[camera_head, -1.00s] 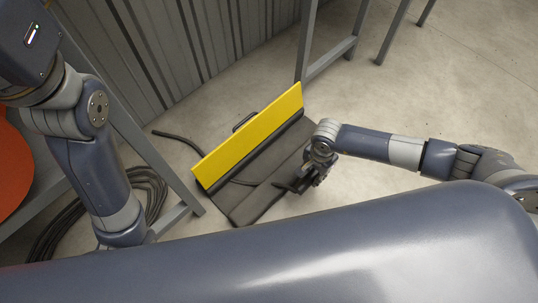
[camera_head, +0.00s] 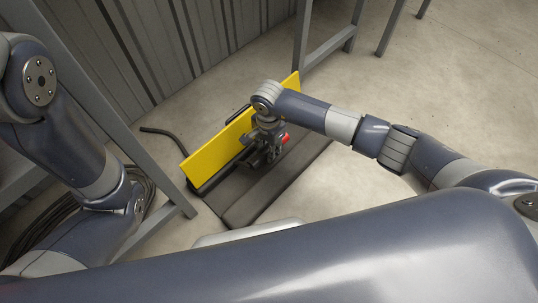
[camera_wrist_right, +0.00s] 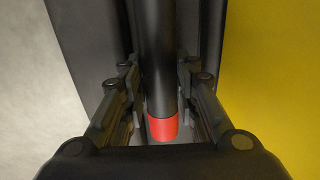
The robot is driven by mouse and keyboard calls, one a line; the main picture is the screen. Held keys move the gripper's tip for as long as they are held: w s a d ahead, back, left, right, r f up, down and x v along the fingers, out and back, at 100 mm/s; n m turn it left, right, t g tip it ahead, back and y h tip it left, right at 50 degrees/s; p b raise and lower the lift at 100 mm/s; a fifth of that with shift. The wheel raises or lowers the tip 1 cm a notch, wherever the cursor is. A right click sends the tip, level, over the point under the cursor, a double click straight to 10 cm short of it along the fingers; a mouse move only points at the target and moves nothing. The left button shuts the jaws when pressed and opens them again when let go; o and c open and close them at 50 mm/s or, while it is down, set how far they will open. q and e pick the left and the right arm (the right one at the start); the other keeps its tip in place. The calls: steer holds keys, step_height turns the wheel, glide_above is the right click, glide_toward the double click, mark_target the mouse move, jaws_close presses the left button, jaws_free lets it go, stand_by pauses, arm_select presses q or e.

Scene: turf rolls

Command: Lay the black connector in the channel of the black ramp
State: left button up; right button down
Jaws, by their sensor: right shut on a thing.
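The black ramp (camera_head: 238,206) lies on the floor with its yellow lid (camera_head: 215,151) standing up along the back edge. My right gripper (camera_head: 266,156) is over the ramp, close in front of the lid. In the right wrist view this gripper (camera_wrist_right: 160,82) is shut on the black connector (camera_wrist_right: 158,55), a dark cylinder with a red end. The connector's red end (camera_head: 286,138) also shows in the head view. The connector runs roughly along the lid, over the dark ramp. I cannot tell whether it touches the channel. My left gripper is out of view.
A black cable (camera_head: 163,132) lies on the floor left of the ramp, and coiled cable (camera_head: 45,220) lies farther left. Grey metal legs (camera_head: 300,45) stand behind and a frame leg (camera_head: 170,180) stands at left. Open concrete floor (camera_head: 440,90) is at right.

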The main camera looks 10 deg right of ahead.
steer(key=shift+f+b, duration=1.3)
steer(key=shift+f, duration=0.5)
steer(key=shift+d+f, duration=0.1)
steer(key=c, duration=1.5)
jaws_free()
steer(key=shift+s, duration=0.1)
steer(key=shift+c, duration=0.2)
